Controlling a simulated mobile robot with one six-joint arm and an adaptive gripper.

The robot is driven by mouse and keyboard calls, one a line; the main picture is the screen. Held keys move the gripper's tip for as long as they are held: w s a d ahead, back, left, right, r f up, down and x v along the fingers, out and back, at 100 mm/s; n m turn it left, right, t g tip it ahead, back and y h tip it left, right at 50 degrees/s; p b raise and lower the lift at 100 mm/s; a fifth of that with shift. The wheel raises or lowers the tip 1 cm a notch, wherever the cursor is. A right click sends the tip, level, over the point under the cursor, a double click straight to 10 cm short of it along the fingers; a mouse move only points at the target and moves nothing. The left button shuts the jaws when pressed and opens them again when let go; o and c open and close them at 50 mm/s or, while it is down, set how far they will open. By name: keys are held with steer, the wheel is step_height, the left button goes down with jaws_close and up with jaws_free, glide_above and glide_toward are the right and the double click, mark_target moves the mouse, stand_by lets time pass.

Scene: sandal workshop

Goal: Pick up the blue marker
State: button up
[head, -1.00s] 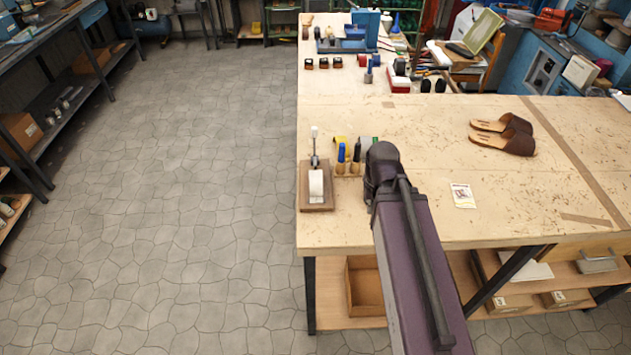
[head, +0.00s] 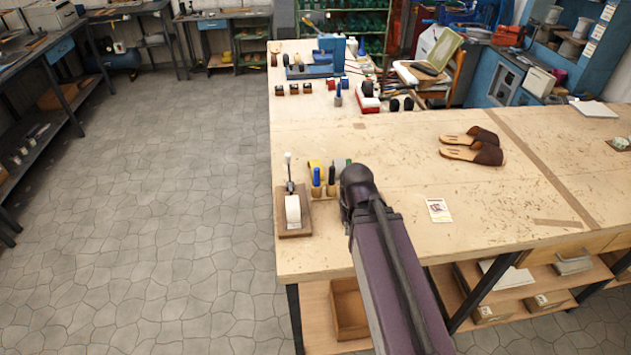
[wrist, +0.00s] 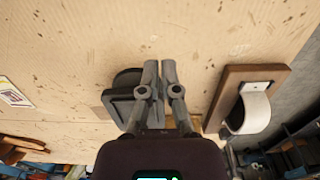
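The blue marker (head: 316,177) stands upright in a small wooden holder (head: 318,194) near the table's left edge in the head view. A black marker (head: 331,174) stands just to its right. In the wrist view, my gripper (wrist: 158,64) has its two fingers close together, with only a thin gap and nothing visible between them. The fingers are above the holder area, between a dark tape-like item (wrist: 120,106) and the wooden stand (wrist: 222,92). The blue marker cannot be made out there. My arm hides the gripper in the head view.
The wooden stand with a white strip also shows left of the markers in the head view (head: 293,230). A printed card (head: 438,210) and brown sandals (head: 474,152) lie to the right. The table (head: 400,160) is clear between them. Tools crowd its far end.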

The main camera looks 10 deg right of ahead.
mark_target(317, 168)
steer(key=o, duration=0.7)
steer(key=shift+w+r+p, duration=0.3)
steer(key=shift+c, duration=0.2)
steer(key=shift+o, duration=0.3)
steer(key=w+a+r+m+p, duration=0.2)
steer(key=w+a+r+p, duration=0.1)
steer(key=w+r+p, duration=0.4)
steer(key=w+a+r+m+p, duration=0.3)
steer(key=w+r+p, duration=0.4)
steer(key=w, duration=0.6)
steer(key=shift+r+p, duration=0.3)
steer(key=shift+f, duration=0.15)
step_height(317, 168, down, 8)
steer(key=b, duration=0.8)
steer(key=shift+f+b, duration=0.25)
steer(key=shift+b, duration=0.15)
steer(key=shift+w+a+f+b, duration=0.1)
steer(key=shift+f+b, duration=1.2)
steer(key=shift+w+a+f+b, duration=0.1)
steer(key=shift+f+b, duration=1.15)
steer(key=shift+f, duration=0.05)
